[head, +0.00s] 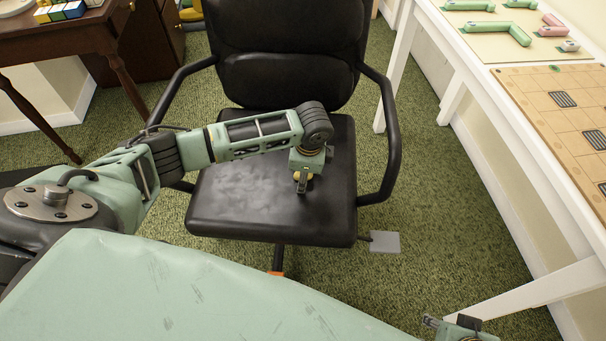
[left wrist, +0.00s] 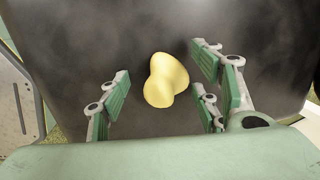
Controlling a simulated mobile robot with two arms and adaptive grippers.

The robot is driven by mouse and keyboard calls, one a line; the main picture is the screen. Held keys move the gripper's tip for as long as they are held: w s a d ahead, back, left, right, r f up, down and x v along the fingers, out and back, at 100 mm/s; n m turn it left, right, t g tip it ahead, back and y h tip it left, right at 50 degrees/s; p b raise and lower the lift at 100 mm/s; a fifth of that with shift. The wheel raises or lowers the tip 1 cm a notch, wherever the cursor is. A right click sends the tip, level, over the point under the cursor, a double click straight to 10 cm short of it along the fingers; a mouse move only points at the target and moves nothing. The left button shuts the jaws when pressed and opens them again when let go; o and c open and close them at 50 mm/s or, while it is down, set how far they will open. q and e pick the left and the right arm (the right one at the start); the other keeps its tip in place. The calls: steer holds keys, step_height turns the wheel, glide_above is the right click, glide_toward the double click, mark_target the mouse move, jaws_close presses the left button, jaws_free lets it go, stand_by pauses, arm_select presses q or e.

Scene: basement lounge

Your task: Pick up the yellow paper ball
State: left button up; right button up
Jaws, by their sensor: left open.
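The yellow paper ball (left wrist: 167,80) is a lumpy, pale yellow wad on the black seat of the office chair (head: 235,205). My left gripper (head: 302,184) points down over the seat. In the left wrist view its green-padded fingers are spread, with the ball between and beyond them and a gap on each side. In the head view my gripper mostly hides the ball, and only a little yellow shows beside the fingers. My right gripper (head: 460,327) is only partly in view at the bottom edge, and its jaw state is unclear.
Black armrests (head: 390,140) flank the seat, and the backrest (head: 290,55) rises behind it. A white table (head: 480,85) with a wooden board (head: 540,88) and green and pink items stands at right. A dark wooden desk (head: 60,45) is at left.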

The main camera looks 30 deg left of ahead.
arm_select(q)
steer(key=shift+c, duration=0.2)
steer(key=c, duration=0.6)
steer(key=shift+c, duration=0.2)
steer(key=shift+c, duration=0.2)
